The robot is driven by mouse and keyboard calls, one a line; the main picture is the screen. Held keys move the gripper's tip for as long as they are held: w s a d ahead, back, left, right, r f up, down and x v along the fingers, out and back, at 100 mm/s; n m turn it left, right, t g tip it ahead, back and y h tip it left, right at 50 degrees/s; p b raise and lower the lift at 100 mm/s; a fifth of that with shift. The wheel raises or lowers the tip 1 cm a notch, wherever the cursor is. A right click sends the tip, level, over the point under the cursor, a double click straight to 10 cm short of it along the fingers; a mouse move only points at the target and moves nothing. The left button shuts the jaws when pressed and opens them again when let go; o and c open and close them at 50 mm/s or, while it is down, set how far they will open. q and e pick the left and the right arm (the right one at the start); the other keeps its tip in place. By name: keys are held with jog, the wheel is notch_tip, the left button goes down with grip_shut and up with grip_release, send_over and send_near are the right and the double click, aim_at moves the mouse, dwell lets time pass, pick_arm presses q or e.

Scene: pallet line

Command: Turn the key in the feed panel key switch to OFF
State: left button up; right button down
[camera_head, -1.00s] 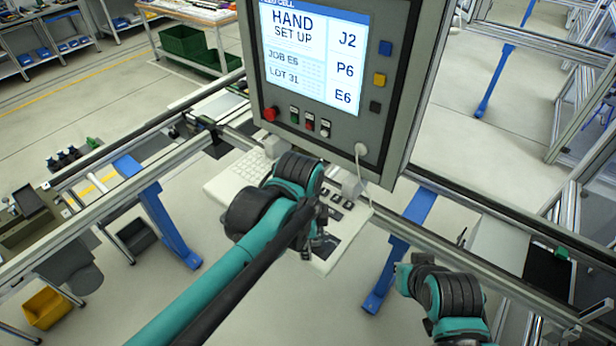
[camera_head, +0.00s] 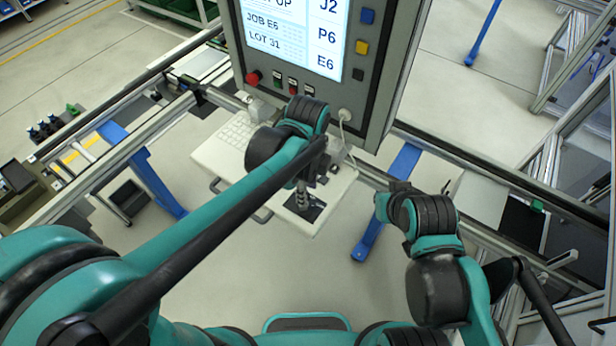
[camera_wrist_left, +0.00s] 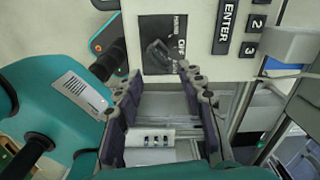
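The key switch shows in the left wrist view as a black square plate (camera_wrist_left: 176,28) with light lettering, on a pale panel (camera_wrist_left: 205,60). A dark grey key (camera_wrist_left: 157,52) stands in it, lying at a slant; I cannot tell its exact setting. In the head view the plate (camera_head: 313,213) is partly hidden by my left gripper (camera_head: 303,197), which points down at it. In the left wrist view my left gripper (camera_wrist_left: 163,84) is open, its fingers spread below the key with nothing between them. My right gripper (camera_head: 386,205) is small and unclear at the right.
A white keyboard (camera_head: 238,132) lies left of the key switch on the same tray. The screen cabinet (camera_head: 365,110) stands just behind, with a red button (camera_head: 253,77) and a white cable (camera_head: 343,122). Metal rails (camera_head: 470,165) and blue legs (camera_head: 395,180) surround the tray.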

aim_at(309, 195)
pick_arm(q)
jog(key=f, duration=0.3)
jog(key=shift+w+d+f, duration=0.2)
jog(key=shift+w+f, duration=0.1)
jog(key=shift+w, duration=0.1)
jog(key=shift+f, duration=0.15)
jog(key=shift+s+a, duration=0.1)
jog(key=shift+s, duration=0.15)
pick_arm(e)
jog(key=shift+w+d, duration=0.1)
jog(key=shift+w, duration=0.1)
pick_arm(q)
jog(key=shift+w, duration=0.1)
jog(key=c, duration=0.9)
pick_arm(e)
jog(key=shift+d, duration=0.1)
